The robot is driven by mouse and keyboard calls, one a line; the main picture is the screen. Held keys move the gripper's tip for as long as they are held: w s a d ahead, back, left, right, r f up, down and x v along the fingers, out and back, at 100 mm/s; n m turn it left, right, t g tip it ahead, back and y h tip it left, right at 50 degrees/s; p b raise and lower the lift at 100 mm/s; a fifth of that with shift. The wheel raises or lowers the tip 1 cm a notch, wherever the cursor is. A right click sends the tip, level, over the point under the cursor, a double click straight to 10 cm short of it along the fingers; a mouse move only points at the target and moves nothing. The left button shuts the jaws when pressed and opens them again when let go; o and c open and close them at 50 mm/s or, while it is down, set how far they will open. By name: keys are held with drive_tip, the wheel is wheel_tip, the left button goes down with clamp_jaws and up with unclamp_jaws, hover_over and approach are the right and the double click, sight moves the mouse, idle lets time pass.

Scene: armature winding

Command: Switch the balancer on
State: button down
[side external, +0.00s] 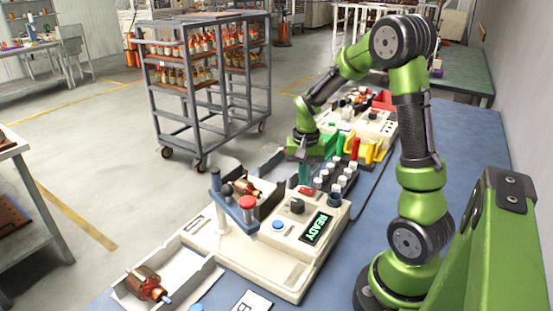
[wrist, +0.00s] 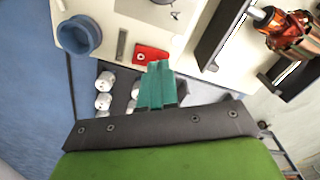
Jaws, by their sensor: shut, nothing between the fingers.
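A cream bench machine (side external: 262,262) stands in the middle of the side external view. The red switch shows in the wrist view (wrist: 152,54) just ahead of the fingertips. My gripper (side external: 305,172) points down over the panel's far edge. Its teal fingers are shut together and empty (wrist: 157,72). Whether they touch the switch cannot be told.
A copper-wound armature (side external: 249,188) sits on the machine's left part, and another (side external: 147,284) lies in a white tray (side external: 196,268). A red-topped post (side external: 247,203) rises near the panel.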

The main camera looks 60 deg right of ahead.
sight(303, 189)
drive_tip(key=shift+r, duration=2.75)
drive_tip(key=shift+f, duration=0.1)
